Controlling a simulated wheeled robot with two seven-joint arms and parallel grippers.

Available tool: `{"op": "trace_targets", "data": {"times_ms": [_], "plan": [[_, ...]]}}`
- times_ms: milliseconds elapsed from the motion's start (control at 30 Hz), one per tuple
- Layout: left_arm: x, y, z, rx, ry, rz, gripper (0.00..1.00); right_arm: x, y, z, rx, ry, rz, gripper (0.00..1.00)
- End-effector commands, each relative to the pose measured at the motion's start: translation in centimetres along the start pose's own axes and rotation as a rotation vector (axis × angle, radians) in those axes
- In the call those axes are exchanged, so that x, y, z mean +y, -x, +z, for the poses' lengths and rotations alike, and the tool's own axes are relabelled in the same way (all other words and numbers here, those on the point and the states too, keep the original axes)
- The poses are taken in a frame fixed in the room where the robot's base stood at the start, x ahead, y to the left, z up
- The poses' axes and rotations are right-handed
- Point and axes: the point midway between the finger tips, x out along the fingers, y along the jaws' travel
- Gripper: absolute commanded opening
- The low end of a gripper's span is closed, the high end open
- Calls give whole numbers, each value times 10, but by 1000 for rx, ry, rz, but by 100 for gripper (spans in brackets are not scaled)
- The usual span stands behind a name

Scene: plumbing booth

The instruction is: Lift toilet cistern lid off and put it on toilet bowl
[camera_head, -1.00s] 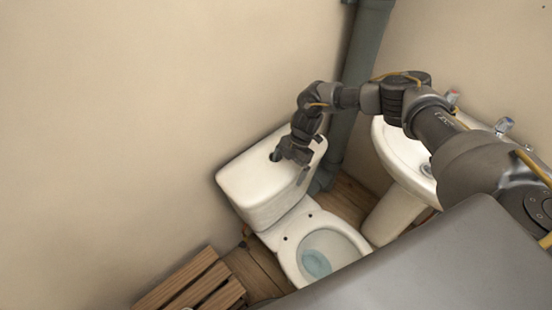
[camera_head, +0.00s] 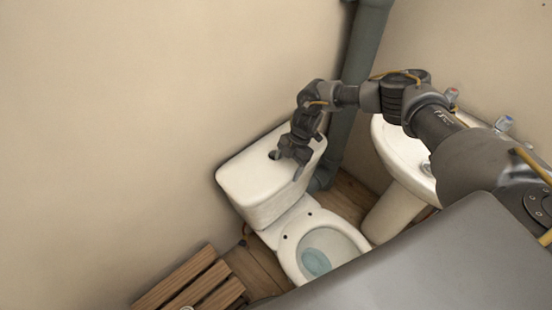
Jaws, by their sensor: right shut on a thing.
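The white toilet cistern lid (camera_head: 245,175) sits on top of the cistern (camera_head: 268,213) against the wall. It has a dark round hole near its middle. My right gripper (camera_head: 287,156) is at the lid by this hole, shut on the lid; its fingertips are small and partly hidden by the gripper body. The toilet bowl (camera_head: 335,243) stands in front of the cistern, open, with water inside. My left gripper is not in view.
A white washbasin (camera_head: 396,150) on a pedestal stands to the right, under my right arm. A grey pipe (camera_head: 362,60) runs up the corner behind the cistern. A slatted wooden crate (camera_head: 190,282) stands on the floor at the lower left.

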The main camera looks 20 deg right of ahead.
Motion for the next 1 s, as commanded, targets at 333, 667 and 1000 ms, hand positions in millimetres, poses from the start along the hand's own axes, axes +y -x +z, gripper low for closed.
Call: {"op": "trace_targets", "data": {"times_ms": [333,667,1000], "plan": [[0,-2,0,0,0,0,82,3,6,-3,4,3,7,2],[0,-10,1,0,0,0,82,-5,38,-19,5,6,6,2],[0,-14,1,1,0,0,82,-51,81,-56,3,9,8,2]]}}
